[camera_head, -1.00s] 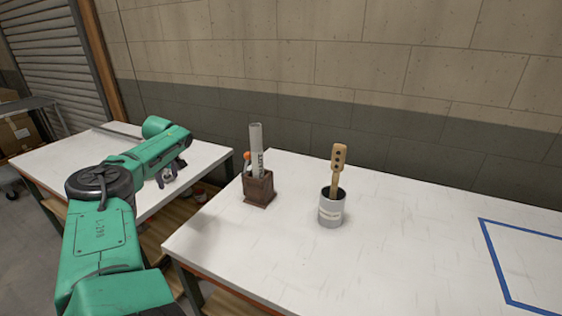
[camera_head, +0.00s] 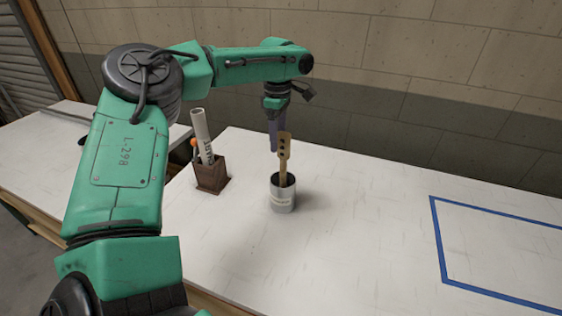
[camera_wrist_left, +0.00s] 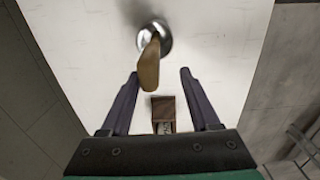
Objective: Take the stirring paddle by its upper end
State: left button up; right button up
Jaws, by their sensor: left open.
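The stirring paddle (camera_head: 285,150) is a flat wooden stick with dark holes. It stands upright in a grey can (camera_head: 283,196) on the white table. My left gripper (camera_head: 276,142) points down at the paddle's upper end, and its fingers overlap the paddle in the head view. In the left wrist view the open fingers (camera_wrist_left: 158,75) stand on either side of the near end of the paddle (camera_wrist_left: 149,66), with gaps on both sides. The can (camera_wrist_left: 154,36) lies beyond them. How far the fingertips reach along the paddle is hard to tell. My right gripper is not in view.
A brown box (camera_head: 211,176) holding a rolled paper tube (camera_head: 202,135) and an orange-tipped item stands left of the can. A blue taped rectangle (camera_head: 437,235) marks the table at right. The table between is clear. A wall stands behind.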

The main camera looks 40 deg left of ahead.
aim_at(283, 153)
pick_arm(q)
jog(key=f, duration=0.1)
jog(key=w+f+p, duration=0.1)
jog(key=shift+w+d+f+p, duration=0.2)
jog(key=shift+w+f+p, duration=0.1)
jog(key=shift+f, duration=0.1)
jog(key=f, duration=0.2)
jog(key=f+p, duration=0.1)
jog(key=shift+w+d+f, duration=0.1)
jog(key=shift+w+d, duration=0.1)
jog(key=shift+d, duration=0.05)
jog(key=shift+s+f, duration=0.15)
jog(key=shift+f, duration=0.05)
jog(key=shift+s, duration=0.2)
jog(key=shift+a, duration=0.1)
jog(key=shift+c, duration=0.6)
grip_shut()
jog(key=shift+w, duration=0.1)
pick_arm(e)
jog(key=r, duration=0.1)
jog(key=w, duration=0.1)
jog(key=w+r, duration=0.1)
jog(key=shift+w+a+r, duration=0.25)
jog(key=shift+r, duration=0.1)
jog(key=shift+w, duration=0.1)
pick_arm(q)
jog(key=shift+r, duration=0.1)
